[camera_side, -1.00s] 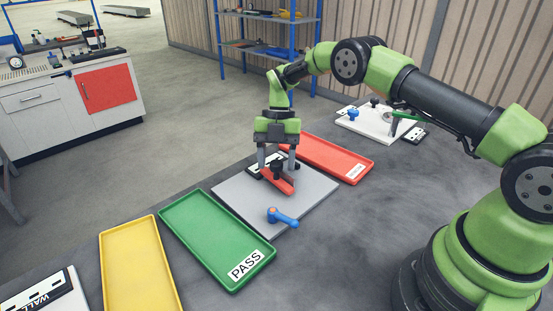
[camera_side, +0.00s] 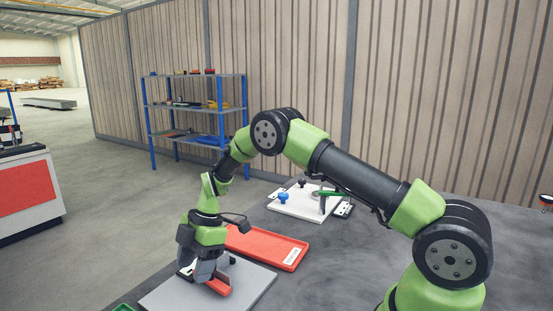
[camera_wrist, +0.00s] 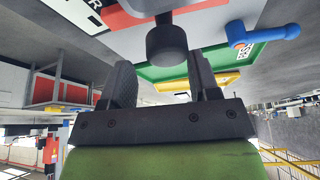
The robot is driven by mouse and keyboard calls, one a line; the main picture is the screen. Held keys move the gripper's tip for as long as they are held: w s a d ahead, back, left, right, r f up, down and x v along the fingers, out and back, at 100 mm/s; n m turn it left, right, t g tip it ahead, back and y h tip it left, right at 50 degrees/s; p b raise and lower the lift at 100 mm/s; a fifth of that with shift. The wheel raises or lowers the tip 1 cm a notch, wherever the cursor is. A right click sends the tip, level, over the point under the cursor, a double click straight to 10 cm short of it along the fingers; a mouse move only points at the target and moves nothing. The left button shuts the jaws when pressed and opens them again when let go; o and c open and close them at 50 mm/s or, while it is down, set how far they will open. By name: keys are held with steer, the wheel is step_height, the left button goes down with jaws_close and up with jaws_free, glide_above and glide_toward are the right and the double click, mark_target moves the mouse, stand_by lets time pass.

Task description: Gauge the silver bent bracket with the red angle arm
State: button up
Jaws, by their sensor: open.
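The red angle arm (camera_side: 221,286) lies on the grey plate (camera_side: 255,289) at the lower left of the side view. My gripper (camera_side: 209,279) is low over it, fingers down around its knob end. I cannot tell whether the fingers touch anything. I cannot make out the silver bent bracket in either view.
A red tray (camera_side: 290,258) lies behind the plate. A white fixture board (camera_side: 300,205) with knobs and a green-handled part stands farther back. In the wrist view a blue handle (camera_wrist: 265,35), the green tray (camera_wrist: 255,53) and the yellow tray (camera_wrist: 170,86) show. Bare table lies right of the red tray.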

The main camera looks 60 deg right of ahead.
steer(key=m, duration=0.2)
steer(key=m+t, duration=0.1)
steer(key=shift+w+a+h, duration=0.3)
steer(key=shift+w, duration=0.1)
steer(key=m, duration=0.2)
steer(key=w+m+t, duration=0.1)
steer(key=m, duration=0.1)
steer(key=shift+w+a+t+h, duration=0.1)
steer(key=shift+t+h, duration=0.2)
steer(key=shift+h, duration=0.1)
steer(key=v, duration=0.9)
steer(key=shift+r, duration=0.2)
steer(key=s+a+r+m+t+h, duration=0.1)
steer(key=s+a+r+m+t, duration=0.1)
steer(key=s+r+m, duration=0.7)
steer(key=shift+s+r+m+t, duration=0.4)
steer(key=shift+s+r, duration=3.7)
steer(key=shift+s, duration=1.05)
steer(key=shift+a, duration=0.1)
